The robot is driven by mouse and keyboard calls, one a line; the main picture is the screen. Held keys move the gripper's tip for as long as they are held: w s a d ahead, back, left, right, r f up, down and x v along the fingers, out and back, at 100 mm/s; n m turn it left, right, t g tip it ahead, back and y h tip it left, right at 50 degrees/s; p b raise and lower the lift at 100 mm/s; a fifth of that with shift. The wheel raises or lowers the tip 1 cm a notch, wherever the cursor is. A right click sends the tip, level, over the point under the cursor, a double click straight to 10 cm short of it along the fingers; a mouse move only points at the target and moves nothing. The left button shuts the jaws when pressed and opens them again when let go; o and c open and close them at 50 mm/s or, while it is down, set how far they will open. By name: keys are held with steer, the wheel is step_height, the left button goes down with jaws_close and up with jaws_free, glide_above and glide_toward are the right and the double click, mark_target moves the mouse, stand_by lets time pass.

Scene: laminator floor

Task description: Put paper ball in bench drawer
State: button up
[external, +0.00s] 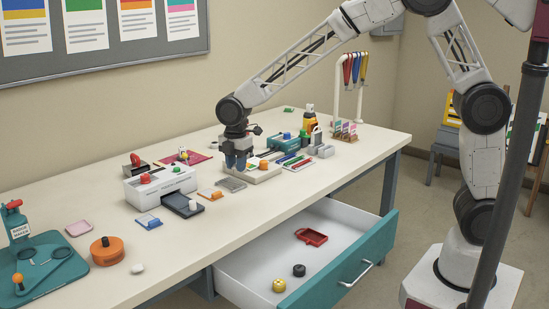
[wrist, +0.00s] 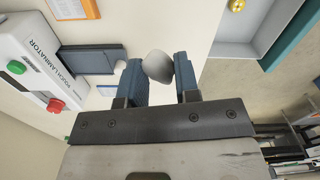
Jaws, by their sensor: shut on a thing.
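My gripper (external: 237,163) is above the bench, beside the white laminator. In the wrist view my gripper (wrist: 160,78) is shut on a rounded, pale grey-white paper ball (wrist: 157,64), held between the blue fingertips. I cannot make the ball out in the external view. The bench drawer (external: 345,275) is pulled open, with a teal front and white inside. It holds a red tray (external: 311,237), a dark round thing (external: 299,270) and a yellow round thing (external: 279,286). The drawer's edge also shows in the wrist view (wrist: 235,49), at upper right.
The laminator (external: 160,184) stands left of my gripper, its dark tray (external: 183,204) pointing forward. Pens, bottles and a tool rack crowd the bench behind and right. An orange round thing (external: 107,251) and a small white lump (external: 137,268) lie front left. The drawer's middle has free room.

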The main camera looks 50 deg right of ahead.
steer(key=s+d+n, duration=0.4)
steer(key=s+d, duration=0.8)
steer(key=d, duration=0.2)
steer(key=n, duration=0.4)
glide_above(344, 245)
steer(key=s+a, duration=0.2)
steer(key=a, duration=0.1)
step_height(344, 245, down, 5)
step_height(344, 245, down, 17)
steer(key=shift+a, duration=0.2)
steer(key=shift+f, duration=3.1)
steer(key=shift+f, duration=0.1)
steer(key=shift+f, duration=1.8)
steer(key=shift+f, duration=0.1)
